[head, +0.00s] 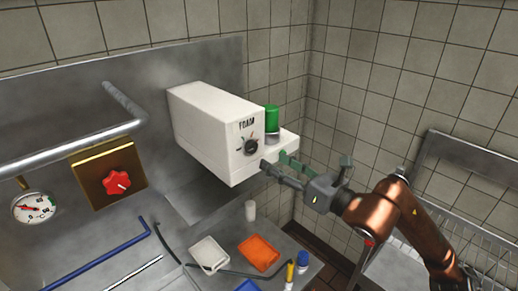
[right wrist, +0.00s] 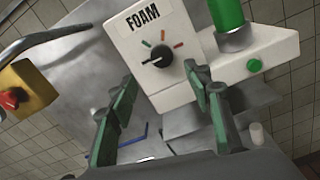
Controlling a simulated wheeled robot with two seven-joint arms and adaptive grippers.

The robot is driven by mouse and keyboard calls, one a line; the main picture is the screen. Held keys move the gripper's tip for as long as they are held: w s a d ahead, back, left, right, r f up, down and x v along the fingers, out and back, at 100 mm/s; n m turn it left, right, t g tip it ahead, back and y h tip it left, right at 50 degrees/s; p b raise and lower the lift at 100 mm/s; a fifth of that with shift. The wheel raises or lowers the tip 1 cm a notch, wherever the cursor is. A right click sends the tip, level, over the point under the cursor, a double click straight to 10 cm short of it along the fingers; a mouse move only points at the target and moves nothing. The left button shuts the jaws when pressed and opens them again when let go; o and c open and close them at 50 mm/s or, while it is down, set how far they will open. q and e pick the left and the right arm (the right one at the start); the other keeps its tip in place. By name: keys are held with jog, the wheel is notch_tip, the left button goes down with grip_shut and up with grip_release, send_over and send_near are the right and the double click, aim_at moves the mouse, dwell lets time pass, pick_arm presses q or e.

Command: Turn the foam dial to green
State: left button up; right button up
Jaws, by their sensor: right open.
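The white foam machine (head: 215,130) is mounted against the steel back panel and carries the label FOAM. Its black foam dial (head: 250,147) is on the front face. In the right wrist view the dial (right wrist: 158,57) has coloured marks around its upper side, a green one at upper left and orange to red ones further right. Its pale pointer line points left, below the green mark. My right gripper (right wrist: 160,76) is open, with its green-padded fingers apart below and either side of the dial, apparently not touching it. In the head view the right gripper (head: 276,164) is close to the machine's lower front. My left gripper is not in view.
A green cylinder (head: 271,118) stands on the machine's side ledge, which has a green button (right wrist: 254,65). A red knob (head: 116,182) on a brass plate and a gauge (head: 34,206) are at left. White (head: 208,253) and orange (head: 258,252) trays lie below. A wire rack (head: 470,180) is at right.

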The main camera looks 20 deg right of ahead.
aim_at(254, 148)
jog(key=p+x, duration=0.1)
jog(key=x, duration=0.2)
jog(key=p+x, duration=0.2)
jog(key=x, duration=0.1)
jog(key=shift+w+r, duration=0.25)
jog(key=shift+w, duration=0.05)
jog(key=shift+w+a+f+p, duration=0.1)
jog(key=shift+w+p, duration=0.1)
jog(key=shift+w, duration=0.1)
jog(key=shift+w+a+f+p, duration=0.1)
jog(key=shift+w+a+p, duration=0.05)
jog(key=shift+w, duration=0.2)
jog(key=shift+c, duration=0.4)
jog(key=c, duration=1.1)
jog(key=shift+o, duration=0.2)
